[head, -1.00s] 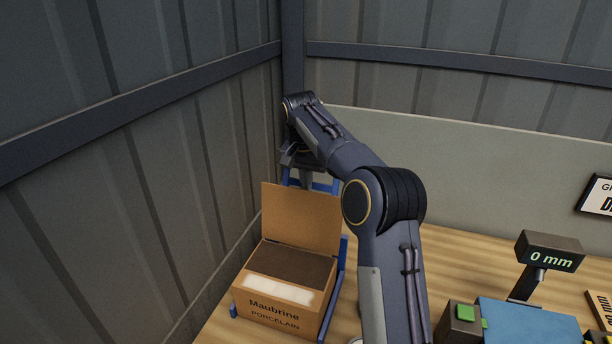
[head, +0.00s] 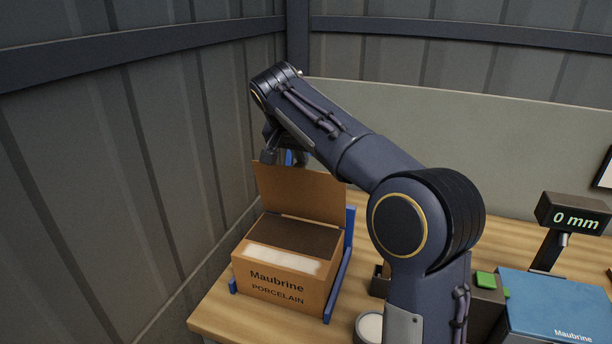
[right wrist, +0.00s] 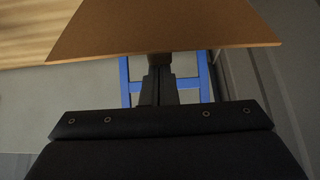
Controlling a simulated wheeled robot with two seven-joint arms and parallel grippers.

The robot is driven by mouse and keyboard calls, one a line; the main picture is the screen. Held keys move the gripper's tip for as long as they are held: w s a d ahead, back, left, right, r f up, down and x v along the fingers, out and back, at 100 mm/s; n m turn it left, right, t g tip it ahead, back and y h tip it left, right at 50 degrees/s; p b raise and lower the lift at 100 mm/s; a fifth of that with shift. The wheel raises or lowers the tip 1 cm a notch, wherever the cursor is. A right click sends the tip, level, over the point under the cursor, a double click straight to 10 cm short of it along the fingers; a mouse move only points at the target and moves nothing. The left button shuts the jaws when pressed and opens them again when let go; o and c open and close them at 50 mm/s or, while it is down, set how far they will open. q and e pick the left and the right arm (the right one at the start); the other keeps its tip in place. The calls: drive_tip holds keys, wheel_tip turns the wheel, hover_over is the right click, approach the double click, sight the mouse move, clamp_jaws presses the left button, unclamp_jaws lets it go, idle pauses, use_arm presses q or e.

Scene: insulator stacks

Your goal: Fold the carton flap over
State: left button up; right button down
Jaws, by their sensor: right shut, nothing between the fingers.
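The brown carton (head: 277,292), printed "Maubrine PORCELAIN", sits on the wooden table at the left in the head view. Its flap (head: 300,190) stands upright at the far side, with the top dark inside and a white strip near the front edge. My right gripper (head: 271,156) is at the flap's top left edge, partly hidden by its own arm. In the right wrist view, the flap (right wrist: 165,28) spans the top, and my shut, empty right gripper (right wrist: 159,70) points at its edge. Whether they touch I cannot tell. My left gripper is not in view.
A blue frame (head: 343,262) holds the carton. The wall (head: 130,170) is close on the left. A "0 mm" display (head: 573,215), a blue box (head: 550,305) and a white round item (head: 369,327) are to the right.

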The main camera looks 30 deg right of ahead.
drive_tip(key=s+a+f+t+h+b, duration=0.2)
drive_tip(key=s+a+f+b, duration=0.1)
drive_tip(key=b, duration=0.8)
drive_tip(key=s+a+f+t+h+b, duration=0.2)
drive_tip(key=s+a+f+h+b, duration=0.1)
drive_tip(key=b, duration=0.8)
drive_tip(key=s+a+f+t+h+b, duration=0.2)
drive_tip(key=s+a+f+h+b, duration=0.1)
drive_tip(key=b, duration=0.8)
drive_tip(key=shift+s+a+f+t, duration=0.2)
drive_tip(key=shift+s+a+f, duration=0.1)
drive_tip(key=shift+a+f, duration=0.4)
drive_tip(key=shift+s+a+f+t, duration=0.25)
drive_tip(key=shift+a+f, duration=0.35)
drive_tip(key=shift+a, duration=0.15)
drive_tip(key=shift+s+a+f+b, duration=0.15)
drive_tip(key=shift+f+b, duration=0.3)
drive_tip(key=shift+b, duration=0.15)
drive_tip(key=shift+s+a+f+b, duration=0.15)
drive_tip(key=shift+f+b, duration=0.25)
drive_tip(key=shift+b, duration=0.15)
